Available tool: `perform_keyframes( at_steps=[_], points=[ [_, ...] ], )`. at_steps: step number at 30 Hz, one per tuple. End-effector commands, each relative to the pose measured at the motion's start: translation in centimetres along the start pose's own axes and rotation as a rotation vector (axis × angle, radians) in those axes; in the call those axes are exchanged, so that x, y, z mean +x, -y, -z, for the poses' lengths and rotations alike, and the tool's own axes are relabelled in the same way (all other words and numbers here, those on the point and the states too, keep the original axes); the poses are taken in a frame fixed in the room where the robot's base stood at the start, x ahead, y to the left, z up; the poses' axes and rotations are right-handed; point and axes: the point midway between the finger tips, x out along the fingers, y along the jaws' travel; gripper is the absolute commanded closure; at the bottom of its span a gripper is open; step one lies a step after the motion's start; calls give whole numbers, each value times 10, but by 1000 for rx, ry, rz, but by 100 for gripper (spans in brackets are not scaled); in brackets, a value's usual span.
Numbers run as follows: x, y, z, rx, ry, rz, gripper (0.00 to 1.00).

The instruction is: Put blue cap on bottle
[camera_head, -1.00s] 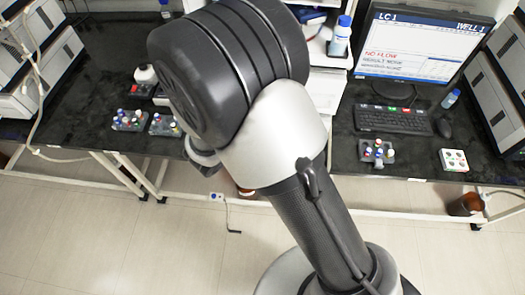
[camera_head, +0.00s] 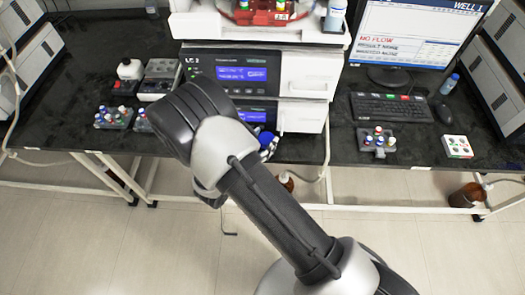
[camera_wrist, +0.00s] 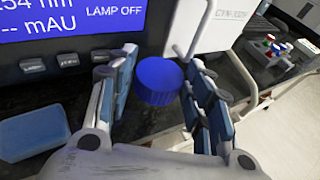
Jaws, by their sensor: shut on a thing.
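The blue cap (camera_wrist: 160,80) sits between the fingers of my gripper (camera_wrist: 160,98) in the wrist view, and the gripper is shut on it. In the head view the cap (camera_head: 265,138) shows as a small blue spot beside my gripper (camera_head: 268,150), near the front edge of the bench and in front of the LC instrument. My arm partly hides the gripper there. A brown bottle (camera_head: 287,182) stands below the bench edge, partly hidden, and another brown bottle (camera_head: 466,195) is low at the right. I cannot tell which bottle the task means.
The LC instrument (camera_head: 250,72) stands close behind my gripper. A blue flat block (camera_wrist: 33,130) lies at the left in the wrist view. Vial racks (camera_head: 114,117) stand left, another rack (camera_head: 376,142) right. A keyboard (camera_head: 390,107) and monitor (camera_head: 415,35) are at the right.

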Motion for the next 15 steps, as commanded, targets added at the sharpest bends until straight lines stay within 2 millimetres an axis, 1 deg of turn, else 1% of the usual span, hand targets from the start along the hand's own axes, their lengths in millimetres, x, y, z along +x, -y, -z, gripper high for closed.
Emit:
perform_keyframes(
  at_steps=[4,9,11,15],
  points=[
    [4,0,12,-2,0,0,64],
    [12,1,38,-1,0,0,64],
    [13,1,42,-1,0,0,64],
    [12,0,41,0,0,0,64]
  ],
)
